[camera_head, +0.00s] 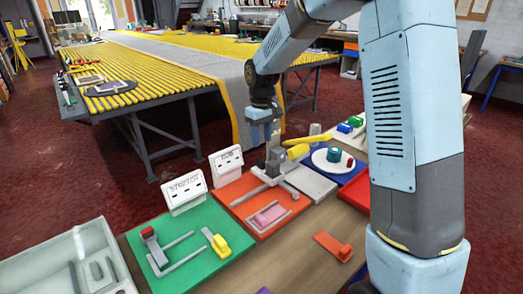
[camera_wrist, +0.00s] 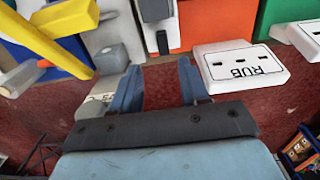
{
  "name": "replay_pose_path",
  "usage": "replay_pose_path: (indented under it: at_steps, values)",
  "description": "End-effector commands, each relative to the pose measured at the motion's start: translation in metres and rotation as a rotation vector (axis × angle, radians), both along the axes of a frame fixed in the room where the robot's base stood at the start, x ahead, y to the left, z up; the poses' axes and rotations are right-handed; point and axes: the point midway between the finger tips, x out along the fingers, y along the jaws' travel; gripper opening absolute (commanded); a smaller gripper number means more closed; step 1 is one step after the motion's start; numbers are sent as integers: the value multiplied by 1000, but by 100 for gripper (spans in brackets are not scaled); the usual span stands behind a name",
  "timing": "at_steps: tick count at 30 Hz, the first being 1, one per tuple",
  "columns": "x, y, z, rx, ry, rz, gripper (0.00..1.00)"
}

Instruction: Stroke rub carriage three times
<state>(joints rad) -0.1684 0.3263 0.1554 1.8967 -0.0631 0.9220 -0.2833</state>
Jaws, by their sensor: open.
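The red-orange board (camera_head: 236,190) stands behind the wooden table's front part, with a white sign reading RUB (camera_head: 226,161) at its back left. The sign shows upside down in the wrist view (camera_wrist: 240,66). On the board are a grey upright fixture (camera_head: 275,163) with grey bars and a pink block (camera_head: 268,216) beside a grey rod. I cannot tell for sure which part is the rub carriage. My gripper (camera_head: 261,128) hangs above and behind the grey fixture, fingers apart and empty. Both fingers (camera_wrist: 160,88) show in the wrist view, with grey parts just beyond them.
A green board (camera_head: 195,262) with a STRETCH sign (camera_head: 184,192) lies to the left. A light grey tray (camera_head: 65,262) is at the front left. A yellow tool (camera_head: 306,146), white plate (camera_head: 322,163) and blue board (camera_head: 340,177) crowd the right. An orange block (camera_head: 333,245) lies in front.

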Motion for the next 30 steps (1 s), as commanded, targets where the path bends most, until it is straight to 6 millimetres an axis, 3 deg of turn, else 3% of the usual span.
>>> replay_pose_path:
  at_steps: [3,10,30]
  values:
    - [1,0,22,1,-3,-1,45]
    - [0,0,48,1,-1,-1,45]
    - [-2,4,54,-1,1,2,45]
